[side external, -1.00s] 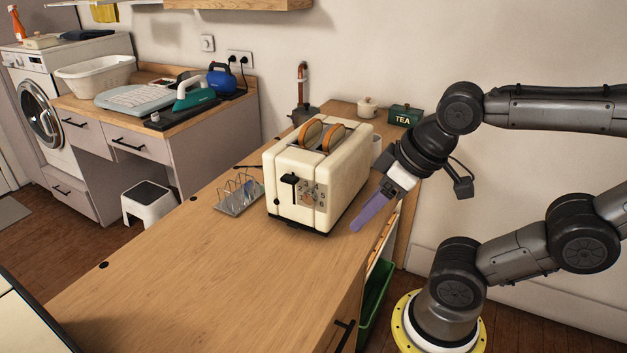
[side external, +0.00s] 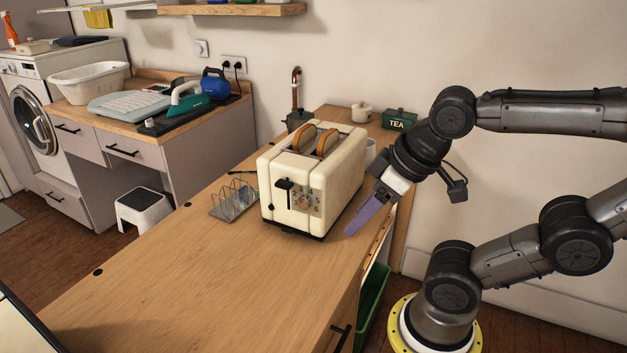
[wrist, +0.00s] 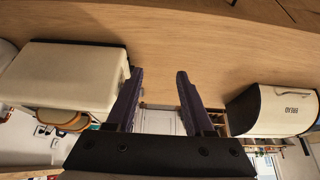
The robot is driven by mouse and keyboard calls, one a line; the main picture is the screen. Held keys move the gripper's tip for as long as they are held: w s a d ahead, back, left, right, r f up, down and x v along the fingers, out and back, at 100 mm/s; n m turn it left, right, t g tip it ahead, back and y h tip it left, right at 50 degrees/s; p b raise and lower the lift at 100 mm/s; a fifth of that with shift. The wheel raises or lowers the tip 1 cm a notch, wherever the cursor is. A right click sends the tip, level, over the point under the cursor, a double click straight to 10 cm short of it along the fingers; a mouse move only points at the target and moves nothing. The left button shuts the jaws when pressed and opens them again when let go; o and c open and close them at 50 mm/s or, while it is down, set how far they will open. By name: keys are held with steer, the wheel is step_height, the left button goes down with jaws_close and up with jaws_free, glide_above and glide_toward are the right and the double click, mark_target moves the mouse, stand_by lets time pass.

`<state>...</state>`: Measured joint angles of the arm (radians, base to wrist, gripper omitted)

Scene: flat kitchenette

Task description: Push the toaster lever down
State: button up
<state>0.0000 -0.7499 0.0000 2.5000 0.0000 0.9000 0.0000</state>
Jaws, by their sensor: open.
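The cream toaster (side external: 318,180) stands upright on the wooden counter, with two slices of bread (side external: 327,142) showing in its top slots. Its black lever (side external: 284,185) is on the front face, near the top of its slot, beside a numbered dial (side external: 303,201). My gripper (side external: 354,224) has purple fingers and is just right of the toaster, apart from it, low over the counter's right edge. In the wrist view my gripper (wrist: 157,85) is open and empty, with the toaster (wrist: 65,75) to the left of the fingers. The lever is not visible in the wrist view.
A wire toast rack (side external: 234,200) stands left of the toaster. A green TEA tin (side external: 399,120) and a cream pot (side external: 362,112) are behind it. A BREAD bin (wrist: 272,110) lies right in the wrist view. The counter (side external: 200,275) in front of the toaster is clear.

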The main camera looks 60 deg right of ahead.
steer(key=c, duration=0.5)
steer(key=shift+s+f+m, duration=0.1)
steer(key=shift+s+m, duration=0.1)
steer(key=shift+m, duration=0.4)
steer(key=shift+c, duration=1.1)
steer(key=shift+r+m, duration=0.3)
steer(key=shift+m, duration=0.4)
jaws_close()
steer(key=w+d+r+m+g+h, duration=0.1)
steer(key=w+d+r+m+g, duration=0.2)
steer(key=w+r+m, duration=0.8)
steer(key=w+d+f+m+g, duration=0.2)
steer(key=w+f+m, duration=0.2)
steer(key=w, duration=0.5)
steer(key=shift+d+f+g, duration=0.25)
steer(key=shift+g, duration=0.05)
steer(key=shift+f, duration=0.15)
